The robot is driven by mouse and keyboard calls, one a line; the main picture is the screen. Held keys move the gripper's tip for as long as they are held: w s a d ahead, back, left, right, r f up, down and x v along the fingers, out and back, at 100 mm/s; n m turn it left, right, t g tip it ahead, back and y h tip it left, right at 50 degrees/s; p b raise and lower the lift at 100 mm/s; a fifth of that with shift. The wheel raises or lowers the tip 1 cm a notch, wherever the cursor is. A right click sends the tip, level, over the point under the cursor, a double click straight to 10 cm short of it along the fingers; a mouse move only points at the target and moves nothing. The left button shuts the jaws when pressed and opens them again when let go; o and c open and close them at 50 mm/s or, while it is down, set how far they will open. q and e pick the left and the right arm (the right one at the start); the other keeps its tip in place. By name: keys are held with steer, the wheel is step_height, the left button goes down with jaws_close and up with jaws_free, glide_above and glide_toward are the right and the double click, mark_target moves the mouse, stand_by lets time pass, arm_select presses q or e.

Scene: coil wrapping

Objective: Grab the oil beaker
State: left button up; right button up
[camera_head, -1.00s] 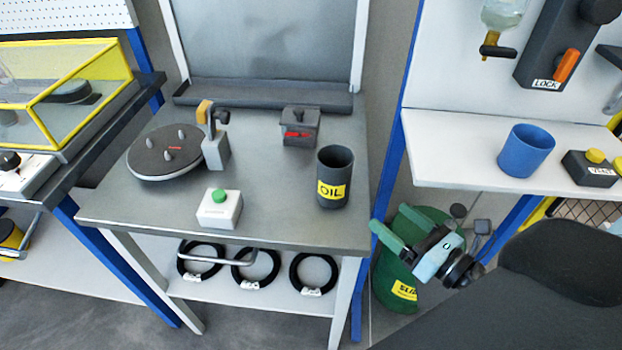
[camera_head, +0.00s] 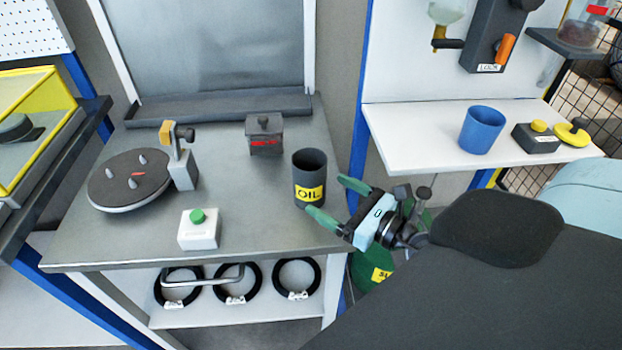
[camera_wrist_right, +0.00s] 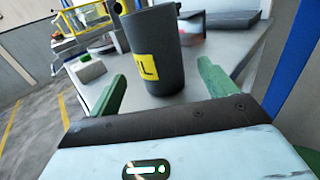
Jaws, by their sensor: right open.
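The oil beaker (camera_head: 309,172) is a dark grey cup with a yellow OIL label. It stands upright on the grey worktable (camera_head: 240,215), near its right edge. My right gripper (camera_head: 332,200) is open, with green fingers, just to the right of the beaker in the head view. In the right wrist view the beaker (camera_wrist_right: 155,55) stands beyond and between the two open fingers (camera_wrist_right: 160,90). The beaker is not gripped. My left gripper is not in view.
On the table are a round turntable (camera_head: 115,188), a white box with a green button (camera_head: 198,232) and a small dark box (camera_head: 264,138). A blue cup (camera_head: 481,130) stands on the white shelf (camera_head: 420,150) at right. A green drum (camera_head: 372,272) is below my right gripper.

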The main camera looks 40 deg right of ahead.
mark_target(303, 180)
steer(key=shift+x, duration=1.4)
steer(key=shift+p+x, duration=0.65)
steer(key=shift+x, duration=2)
steer(key=shift+s, duration=0.1)
steer(key=c, duration=1.2)
